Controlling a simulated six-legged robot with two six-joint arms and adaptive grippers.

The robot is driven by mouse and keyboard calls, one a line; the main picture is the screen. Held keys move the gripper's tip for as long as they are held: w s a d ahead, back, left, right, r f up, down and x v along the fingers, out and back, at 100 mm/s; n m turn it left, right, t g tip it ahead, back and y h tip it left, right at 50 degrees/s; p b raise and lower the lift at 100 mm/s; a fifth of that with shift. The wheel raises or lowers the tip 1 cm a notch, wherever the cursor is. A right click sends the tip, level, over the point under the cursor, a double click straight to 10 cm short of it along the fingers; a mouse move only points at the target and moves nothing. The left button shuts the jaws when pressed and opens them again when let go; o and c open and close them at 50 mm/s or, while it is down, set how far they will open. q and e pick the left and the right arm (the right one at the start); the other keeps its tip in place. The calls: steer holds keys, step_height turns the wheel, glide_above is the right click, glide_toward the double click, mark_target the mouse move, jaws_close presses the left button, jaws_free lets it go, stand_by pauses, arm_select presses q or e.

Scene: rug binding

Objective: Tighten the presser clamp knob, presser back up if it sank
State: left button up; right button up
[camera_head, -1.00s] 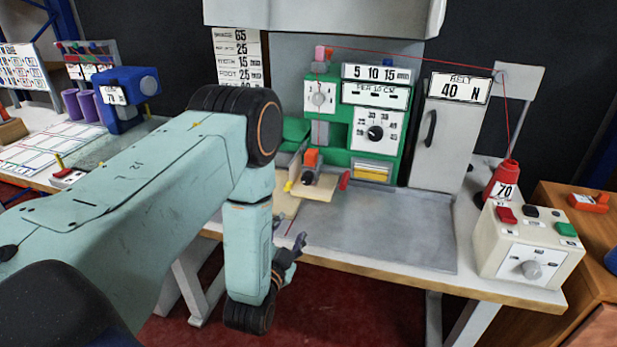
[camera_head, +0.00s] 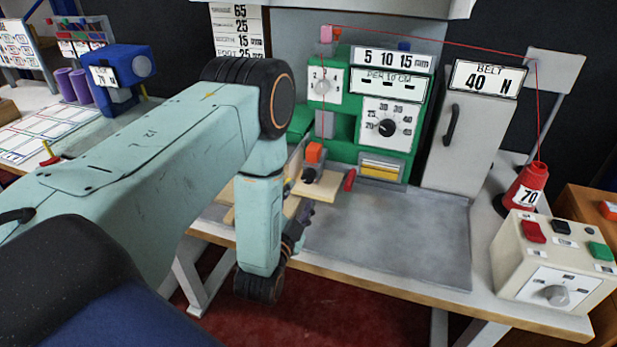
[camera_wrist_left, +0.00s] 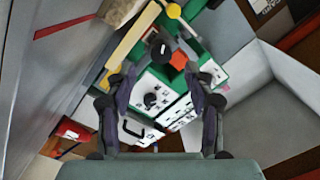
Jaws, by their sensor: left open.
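The green sewing machine (camera_head: 354,120) stands at the back of the bench. On its front are an orange block (camera_head: 314,153), a small black knob (camera_head: 309,175) and a red lever end (camera_head: 349,180), above a pale plate (camera_head: 325,189). I cannot tell which knob is the presser clamp knob, nor whether the presser has sunk. My left gripper (camera_head: 299,228) hangs in front of the plate, apart from it. In the left wrist view its two fingers (camera_wrist_left: 163,84) are spread and empty, with the orange block (camera_wrist_left: 179,60), black knob (camera_wrist_left: 160,50) and a yellow knob (camera_wrist_left: 174,11) beyond them.
A grey control box (camera_head: 555,262) with red and green buttons stands at the bench's right end, near a red thread cone (camera_head: 525,186). A grey belt cabinet (camera_head: 468,130) is behind. The grey bench top (camera_head: 400,235) is clear. Red thread runs overhead.

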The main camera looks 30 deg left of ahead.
mark_target(308, 179)
arm_select(q)
steer(key=shift+w+r, duration=0.2)
steer(key=shift+w, duration=0.25)
steer(key=x, duration=0.5)
steer(key=shift+w+a+f+b, duration=0.1)
steer(key=shift+w+a+b, duration=0.05)
steer(key=shift+w+b, duration=0.25)
steer(key=shift+w, duration=0.15)
steer(key=shift+c, duration=1.1)
steer(key=c, duration=0.5)
jaws_close()
